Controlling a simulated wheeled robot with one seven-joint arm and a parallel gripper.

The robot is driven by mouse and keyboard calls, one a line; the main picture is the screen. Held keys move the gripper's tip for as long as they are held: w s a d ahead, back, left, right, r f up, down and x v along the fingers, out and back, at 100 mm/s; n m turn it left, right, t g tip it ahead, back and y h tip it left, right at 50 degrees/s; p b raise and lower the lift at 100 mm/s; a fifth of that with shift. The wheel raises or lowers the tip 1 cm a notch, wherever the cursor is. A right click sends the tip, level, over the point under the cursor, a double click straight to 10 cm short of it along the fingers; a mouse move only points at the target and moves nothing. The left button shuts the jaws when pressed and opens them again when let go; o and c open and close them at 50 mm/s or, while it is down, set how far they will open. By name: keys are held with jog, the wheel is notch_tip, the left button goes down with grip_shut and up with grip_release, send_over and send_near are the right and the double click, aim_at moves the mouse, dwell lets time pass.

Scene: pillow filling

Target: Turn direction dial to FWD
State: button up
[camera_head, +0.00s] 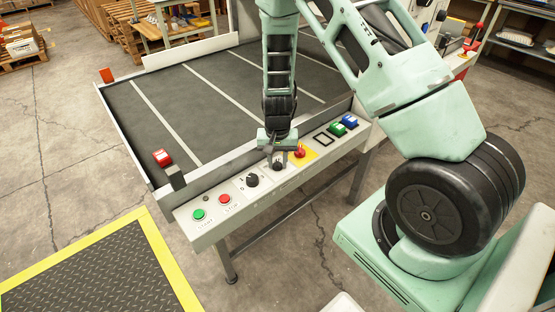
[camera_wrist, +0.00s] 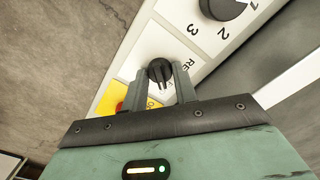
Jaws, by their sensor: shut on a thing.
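The direction dial is a small black knob (camera_wrist: 160,72) on a white plate of the control panel, with lettering starting "RE" beside it. More lettering near it is partly hidden, and I cannot tell which mark the knob points to. It also shows as a dark knob (camera_head: 277,166) under my gripper in the head view. My gripper (camera_wrist: 159,84) points down at the panel, its two grey fingers closed on either side of the knob. In the head view, my gripper (camera_head: 277,150) is over the panel, left of the emergency stop.
The red emergency stop (camera_head: 299,152) on yellow is close by on the right. A larger numbered dial (camera_head: 252,180), a red button (camera_head: 224,199) and a green button (camera_head: 198,214) line the panel leftward. The conveyor belt (camera_head: 190,95) lies behind.

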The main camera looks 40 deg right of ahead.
aim_at(278, 162)
jog(key=o, duration=1)
jog(key=shift+c, duration=0.2)
notch_tip(278, 162, up, 17)
jog(key=p, duration=0.1)
jog(key=shift+r, duration=0.2)
jog(key=s+a+r+n, duration=0.2)
jog(key=s+a+n, duration=0.15)
jog(key=a, duration=0.25)
jog(key=s+a+r+n+y+p, duration=0.1)
jog(key=s+a+r+n, duration=0.1)
jog(key=s+a+r, duration=0.3)
jog(key=s+a+n, duration=0.2)
jog(key=a+n, duration=0.1)
jog(key=a, duration=0.5)
jog(key=s+a+r+n, duration=0.1)
jog(key=s+a+n, duration=0.1)
jog(key=s, duration=0.5)
jog(key=s+a+r+n, duration=0.2)
jog(key=s+a+n, duration=0.1)
jog(key=s+n, duration=0.2)
jog(key=shift+s, duration=1.05)
